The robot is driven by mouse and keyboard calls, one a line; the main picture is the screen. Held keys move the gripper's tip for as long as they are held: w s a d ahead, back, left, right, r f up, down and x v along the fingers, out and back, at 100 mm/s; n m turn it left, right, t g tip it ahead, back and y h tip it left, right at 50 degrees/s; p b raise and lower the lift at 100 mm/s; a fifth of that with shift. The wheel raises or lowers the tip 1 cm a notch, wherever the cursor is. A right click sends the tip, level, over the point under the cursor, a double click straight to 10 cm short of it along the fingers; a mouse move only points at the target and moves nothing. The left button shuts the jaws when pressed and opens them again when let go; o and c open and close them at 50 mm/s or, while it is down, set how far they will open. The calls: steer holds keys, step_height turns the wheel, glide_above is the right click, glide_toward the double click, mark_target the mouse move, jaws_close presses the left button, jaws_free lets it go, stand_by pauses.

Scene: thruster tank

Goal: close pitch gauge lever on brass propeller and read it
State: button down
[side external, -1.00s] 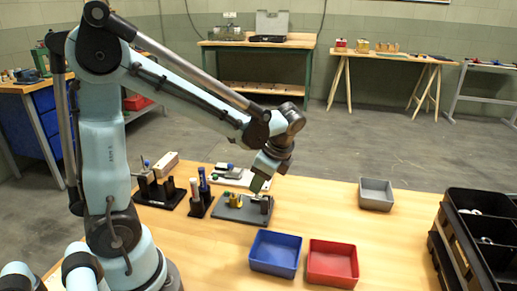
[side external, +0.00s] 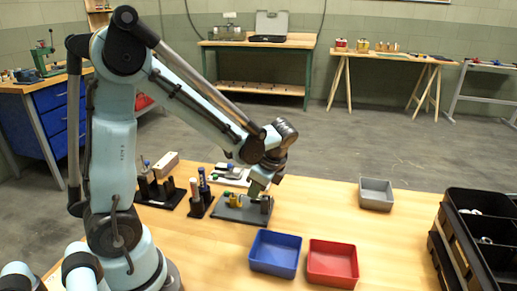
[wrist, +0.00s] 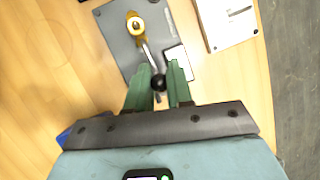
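The brass propeller (wrist: 136,25) sits on a grey plate (wrist: 118,42) in the wrist view. It shows small and yellow in the side view (side external: 235,200). A thin metal lever (wrist: 148,53) runs from it to a black ball knob (wrist: 158,82). My gripper (wrist: 160,76) has its two green fingers apart, with the knob showing in the gap between them. I cannot tell whether either finger touches the knob. In the side view my gripper (side external: 257,188) is low over the plate's right part. A white panel (wrist: 178,60) lies beside the right finger; no reading is legible.
A blue bin (side external: 275,253), a red bin (side external: 332,263) and a grey bin (side external: 376,194) stand on the wooden table. Black stands (side external: 200,204) with upright tools are left of the plate. A black rack (side external: 478,235) is far right. The table between is clear.

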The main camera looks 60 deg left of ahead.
stand_by(0.3)
steer(key=shift+w+d+r+m+g+y, duration=0.2)
steer(key=shift+w+d+g+y, duration=0.15)
steer(key=shift+g+y, duration=0.5)
steer(key=shift+w+d+r+m+g+y, duration=0.1)
steer(key=shift+w+d+m+g+y, duration=0.15)
steer(key=shift+g+y, duration=0.55)
steer(key=c, duration=1.1)
jaws_free()
steer(key=shift+o, duration=0.2)
steer(key=v, duration=0.7)
steer(key=shift+d+r, duration=0.2)
steer(key=shift+d, duration=0.05)
